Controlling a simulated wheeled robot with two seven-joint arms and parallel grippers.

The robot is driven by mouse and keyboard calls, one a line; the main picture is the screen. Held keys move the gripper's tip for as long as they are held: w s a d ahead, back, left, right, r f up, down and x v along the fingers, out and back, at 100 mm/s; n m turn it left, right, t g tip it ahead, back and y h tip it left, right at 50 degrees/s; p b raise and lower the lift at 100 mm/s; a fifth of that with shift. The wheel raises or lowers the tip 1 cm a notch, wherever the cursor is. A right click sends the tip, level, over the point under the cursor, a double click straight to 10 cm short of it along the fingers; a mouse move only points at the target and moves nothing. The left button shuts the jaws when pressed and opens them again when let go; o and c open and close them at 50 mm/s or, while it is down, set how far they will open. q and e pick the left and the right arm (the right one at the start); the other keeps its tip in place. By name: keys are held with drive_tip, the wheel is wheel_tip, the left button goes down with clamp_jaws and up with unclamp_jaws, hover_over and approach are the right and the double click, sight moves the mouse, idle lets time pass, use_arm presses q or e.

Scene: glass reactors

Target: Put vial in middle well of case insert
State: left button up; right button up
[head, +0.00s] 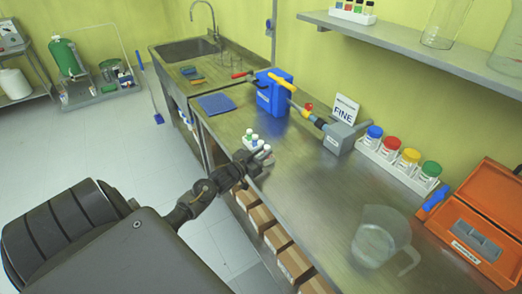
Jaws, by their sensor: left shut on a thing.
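The open orange case (463,222) stands at the right end of the steel bench, with a grey insert (478,240) inside. Its wells are too small to tell apart. My left gripper (257,157) is over the bench's front edge, far to the left of the case. It is shut on a small vial with a pale cap (267,148), mostly hidden by the fingers. My right gripper is out of view.
A clear jug (380,236) stands on the bench in front of the case. The middle of the bench is clear.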

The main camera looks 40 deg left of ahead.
use_arm(q)
drive_tip(key=shift+f, duration=0.2)
drive_tip(key=shift+f, duration=0.25)
drive_tip(key=o, duration=1)
drive_tip(key=shift+r, duration=0.15)
